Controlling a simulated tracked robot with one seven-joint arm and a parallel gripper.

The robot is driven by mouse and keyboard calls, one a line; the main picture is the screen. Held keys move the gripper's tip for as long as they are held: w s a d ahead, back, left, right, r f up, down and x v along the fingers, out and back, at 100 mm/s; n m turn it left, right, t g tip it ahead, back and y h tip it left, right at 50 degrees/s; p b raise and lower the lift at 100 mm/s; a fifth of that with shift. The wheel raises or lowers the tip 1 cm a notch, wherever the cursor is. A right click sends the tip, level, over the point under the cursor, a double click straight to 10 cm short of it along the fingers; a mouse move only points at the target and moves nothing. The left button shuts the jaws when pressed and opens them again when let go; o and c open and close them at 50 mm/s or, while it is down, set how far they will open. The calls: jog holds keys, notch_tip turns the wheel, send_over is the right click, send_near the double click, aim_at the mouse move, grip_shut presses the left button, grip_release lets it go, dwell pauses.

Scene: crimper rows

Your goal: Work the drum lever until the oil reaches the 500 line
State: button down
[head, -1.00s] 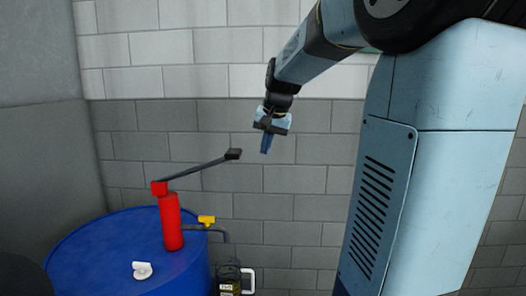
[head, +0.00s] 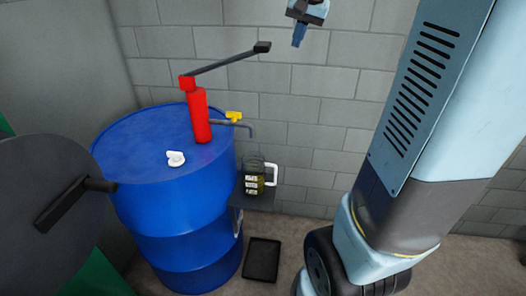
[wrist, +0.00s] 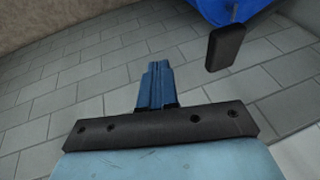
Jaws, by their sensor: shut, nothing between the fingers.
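A blue drum (head: 180,222) stands at the left in the head view, with a red pump (head: 201,118) upright on its top. The pump's dark lever (head: 225,61) slopes up to the right and ends in a black grip (head: 262,47). The grip also shows in the wrist view (wrist: 225,46). A grey spout with a yellow valve handle (head: 234,116) bends down over a clear jug (head: 256,177) with a white handle. The jug holds dark yellowish oil; its marks are too small to read. My gripper (head: 298,39) is shut and empty, right of the grip and apart from it.
The jug stands on a small dark shelf (head: 253,201) beside the drum. A black tray (head: 262,260) lies on the floor below. A white cap (head: 176,158) is on the drum top. A dark round object (head: 60,200) fills the lower left. A block wall (head: 335,105) is behind.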

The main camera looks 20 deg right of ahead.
jog(key=shift+r, duration=0.1)
dwell(0.5)
notch_tip(320, 180, up, 13)
jog(key=g+h, duration=0.2)
send_over(261, 43)
jog(key=s, duration=0.3)
jog(key=shift+s+a+r, duration=0.2)
jog(key=shift+a+r, duration=0.2)
jog(key=shift+a, duration=0.35)
jog(key=x, duration=1.2)
jog(key=shift+s+f, duration=0.1)
jog(key=shift+f, duration=0.9)
